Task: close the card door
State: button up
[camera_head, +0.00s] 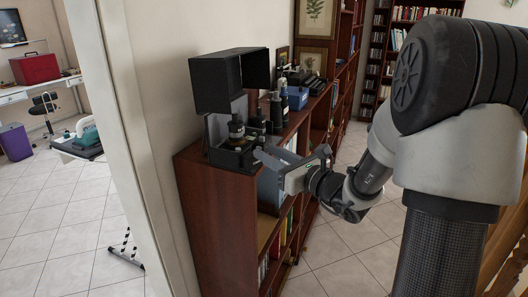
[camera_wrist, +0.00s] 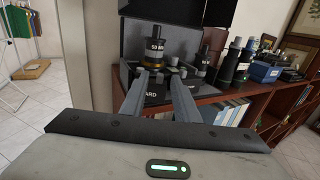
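A black panel with white lettering that reads "ARD" (camera_wrist: 154,95), its first part hidden by my left finger, shows low at the front of a dark open case; I take it for the card door. I cannot tell its exact angle. The case (camera_wrist: 128,45) holds a lens-like cylinder marked "50" (camera_wrist: 156,47). In the head view the case (camera_head: 217,128) stands on the cabinet's top. My gripper (camera_wrist: 163,75) is open, its two fingers apart with the panel seen between and behind them. In the head view my gripper (camera_head: 258,153) is at the case's front right; contact is unclear.
Several dark lens-like cylinders and a blue box (camera_head: 297,97) stand farther along the red-brown cabinet (camera_head: 204,197). A large black raised box or hood (camera_head: 216,82) hangs over the case. A white door frame (camera_head: 130,110) is at left. The tiled floor before the cabinet is clear.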

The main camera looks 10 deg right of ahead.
aim_at(248, 146)
jog(key=shift+x, duration=1.2)
grip_shut()
jog(key=shift+w+d+r+n+g+y+p, duration=0.15)
jog(key=shift+w+n+g+y+p, duration=0.25)
jog(key=shift+n+g+y+p, duration=0.3)
jog(key=shift+w+r+n+g+y+p, duration=0.1)
jog(key=shift+w+n+g+y+p, duration=0.25)
jog(key=shift+n+y, duration=0.4)
jog(key=n+g+y+p, duration=0.1)
jog(key=w+n+g+y, duration=0.1)
jog(key=g+y, duration=0.1)
jog(key=shift+w+f+n+y+p, duration=0.2)
jog(key=shift+n+y+p, duration=0.05)
jog(key=shift+p, duration=0.1)
grip_release()
jog(key=shift+a, duration=0.25)
